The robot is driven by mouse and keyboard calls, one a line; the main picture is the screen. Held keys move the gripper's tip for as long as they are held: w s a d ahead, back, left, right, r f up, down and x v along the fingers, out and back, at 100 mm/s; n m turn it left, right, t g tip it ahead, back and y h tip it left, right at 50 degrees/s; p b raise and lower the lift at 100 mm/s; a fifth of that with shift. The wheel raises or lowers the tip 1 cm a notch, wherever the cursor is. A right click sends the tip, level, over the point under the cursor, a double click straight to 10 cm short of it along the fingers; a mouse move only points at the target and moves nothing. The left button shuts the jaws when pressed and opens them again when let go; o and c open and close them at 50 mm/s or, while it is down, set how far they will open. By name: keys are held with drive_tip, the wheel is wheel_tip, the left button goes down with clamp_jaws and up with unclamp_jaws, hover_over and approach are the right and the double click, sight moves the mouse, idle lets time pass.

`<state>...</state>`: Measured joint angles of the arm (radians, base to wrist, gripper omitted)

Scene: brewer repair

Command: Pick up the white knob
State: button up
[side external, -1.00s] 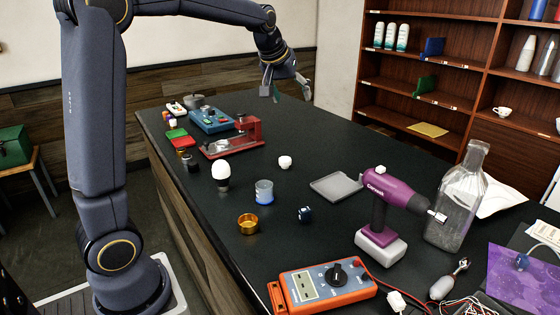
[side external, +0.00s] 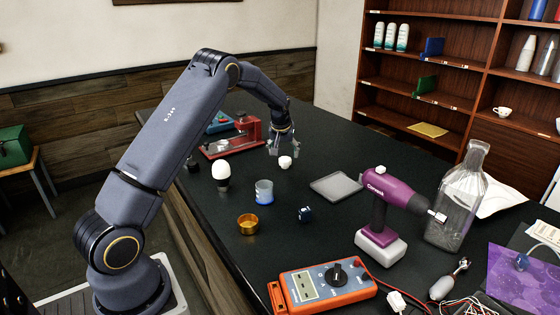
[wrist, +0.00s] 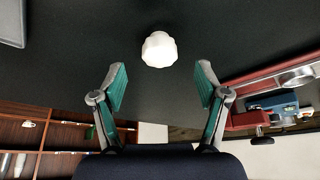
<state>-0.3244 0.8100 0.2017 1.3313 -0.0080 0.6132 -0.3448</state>
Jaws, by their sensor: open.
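The white knob (side external: 285,162) is a small, faceted white piece on the black tabletop, near the middle of the table in the side view. In the wrist view the white knob (wrist: 159,49) lies ahead of the fingers, roughly centred between them and apart from both. My gripper (side external: 280,148) is just above and behind the knob in the side view. In the wrist view my gripper (wrist: 161,88) has its two teal-padded fingers spread wide, with nothing between them.
A red metal stand (side external: 232,140) is left of my gripper. A white bulb-like piece (side external: 221,173), a blue-based clear cup (side external: 264,192) and a brass ring (side external: 248,224) are nearer the front. A grey tray (side external: 336,187) lies to the right. The tabletop around the knob is clear.

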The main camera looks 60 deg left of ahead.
sight(285, 158)
drive_tip(key=x, duration=0.5)
drive_tip(key=shift+w+a+f, duration=0.2)
drive_tip(key=shift+w+a, duration=0.1)
drive_tip(key=shift+c, duration=0.3)
drive_tip(key=c, duration=1.1)
drive_tip(key=shift+r, duration=0.1)
